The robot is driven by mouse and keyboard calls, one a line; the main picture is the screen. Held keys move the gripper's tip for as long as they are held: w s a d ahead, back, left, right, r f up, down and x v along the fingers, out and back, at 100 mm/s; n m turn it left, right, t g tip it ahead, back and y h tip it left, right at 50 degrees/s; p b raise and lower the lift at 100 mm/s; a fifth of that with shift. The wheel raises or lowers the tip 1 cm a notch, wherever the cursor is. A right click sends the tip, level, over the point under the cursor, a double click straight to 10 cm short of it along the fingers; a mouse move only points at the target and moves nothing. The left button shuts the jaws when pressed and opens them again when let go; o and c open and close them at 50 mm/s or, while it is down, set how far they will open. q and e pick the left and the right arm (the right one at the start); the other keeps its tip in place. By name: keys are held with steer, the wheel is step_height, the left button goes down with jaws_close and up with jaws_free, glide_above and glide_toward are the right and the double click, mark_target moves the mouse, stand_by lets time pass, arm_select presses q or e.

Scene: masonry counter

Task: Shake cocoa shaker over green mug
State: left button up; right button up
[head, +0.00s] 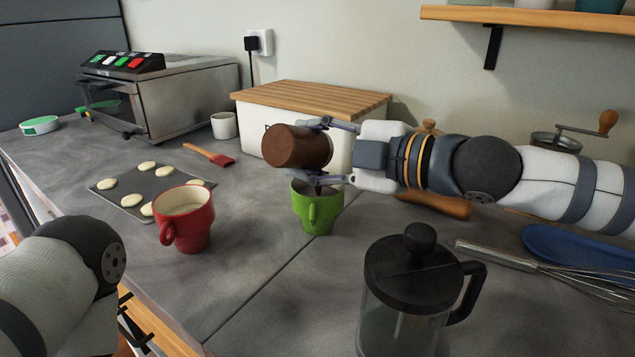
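The brown cocoa shaker (294,147) is held on its side by my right gripper (325,150). The gripper's fingers are shut around it from the right, one above and one below. The shaker is above the green mug (315,213), slightly to its left in the picture. The green mug stands upright on the grey counter, its rim partly hidden by the gripper's lower finger. My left arm enters at the lower left, and its gripper is outside the picture.
A red mug (184,218) stands left of the green mug. A French press (412,285) stands in front at the right. A baking tray (131,208) with several cookies lies at the left. A wooden-lidded white box (244,125) stands behind. A whisk (515,261) lies at the right.

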steer(key=shift+w+d+r+m, duration=0.1)
steer(key=shift+r+m, duration=0.05)
steer(key=shift+m, duration=0.35)
stand_by(1.3)
